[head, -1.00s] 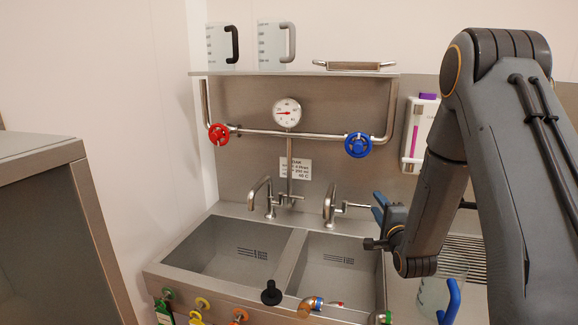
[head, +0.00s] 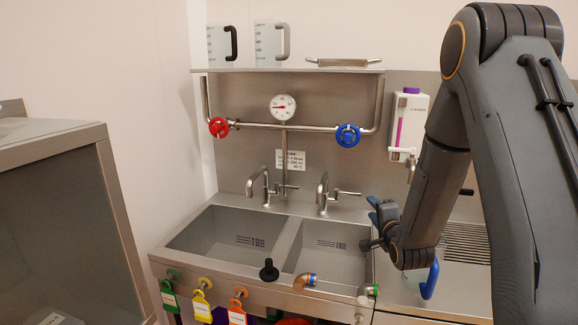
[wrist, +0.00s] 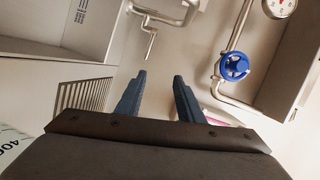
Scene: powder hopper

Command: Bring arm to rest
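My gripper (head: 373,214) is at the right of the double sink, in front of the right tap's handle and above the sink's right edge. In the wrist view the two blue fingers of my gripper (wrist: 158,85) are apart, with nothing between them. My arm rises on the right side of the head view and bends down to the gripper.
The sink (head: 295,250) has two empty basins and two taps, the right one (head: 322,192) near my gripper. A red valve (head: 218,127) and blue valve (head: 348,135) sit on a pipe. A blue-handled jug (head: 430,280) stands below my arm. A grey cabinet (head: 60,150) is at left.

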